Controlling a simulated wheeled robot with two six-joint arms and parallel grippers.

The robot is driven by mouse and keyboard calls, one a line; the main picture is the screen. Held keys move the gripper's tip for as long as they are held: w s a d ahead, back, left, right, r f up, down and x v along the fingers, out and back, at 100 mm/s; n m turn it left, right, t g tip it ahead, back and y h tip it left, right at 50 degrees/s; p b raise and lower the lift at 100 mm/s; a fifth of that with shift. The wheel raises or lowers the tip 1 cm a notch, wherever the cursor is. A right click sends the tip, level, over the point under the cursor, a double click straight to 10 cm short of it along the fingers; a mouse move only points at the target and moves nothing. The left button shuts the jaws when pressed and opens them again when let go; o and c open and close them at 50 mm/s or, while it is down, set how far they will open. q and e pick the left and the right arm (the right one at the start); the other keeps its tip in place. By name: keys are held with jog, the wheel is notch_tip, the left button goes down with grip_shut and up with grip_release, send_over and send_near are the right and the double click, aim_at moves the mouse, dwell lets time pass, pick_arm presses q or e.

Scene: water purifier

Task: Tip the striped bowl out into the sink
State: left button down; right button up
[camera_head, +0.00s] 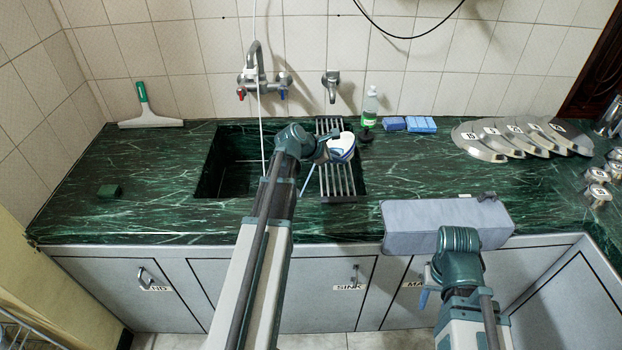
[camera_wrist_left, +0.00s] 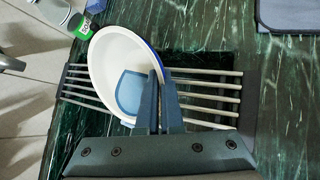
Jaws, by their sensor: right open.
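The striped bowl (camera_head: 342,147), white with a blue band, is held tilted above the rack at the sink's right side. In the left wrist view the bowl (camera_wrist_left: 112,60) shows its white inside, with a light blue patch I cannot identify. My left gripper (camera_head: 326,150) is shut on its rim; the two fingers (camera_wrist_left: 158,105) stand close together there. The sink (camera_head: 228,178) is a dark green basin left of the bowl. My right gripper (camera_head: 426,292) is open, low in front of the counter, apart from the bowl; its fingertips are hard to make out.
A slatted metal rack (camera_head: 335,182) spans the sink's right part. A faucet (camera_head: 258,70) stands behind the basin. A soap bottle (camera_head: 369,107), blue sponges (camera_head: 409,124) and metal lids (camera_head: 510,138) are to the right. A grey mat (camera_head: 440,222) lies at the front edge. The left counter is mostly clear.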

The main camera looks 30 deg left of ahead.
pick_arm(q)
jog(key=shift+a+r, duration=0.1)
jog(key=shift+a, duration=0.1)
jog(key=shift+s+a+f+n+t+h+b, duration=0.35)
jog(key=shift+a+t+h+b, duration=0.35)
jog(key=shift+b, duration=0.85)
jog(key=shift+s+a+r+n+t+h+b, duration=0.1)
jog(key=shift+r+n+t+h+b, duration=0.25)
jog(key=shift+h+b, duration=0.4)
dwell(0.5)
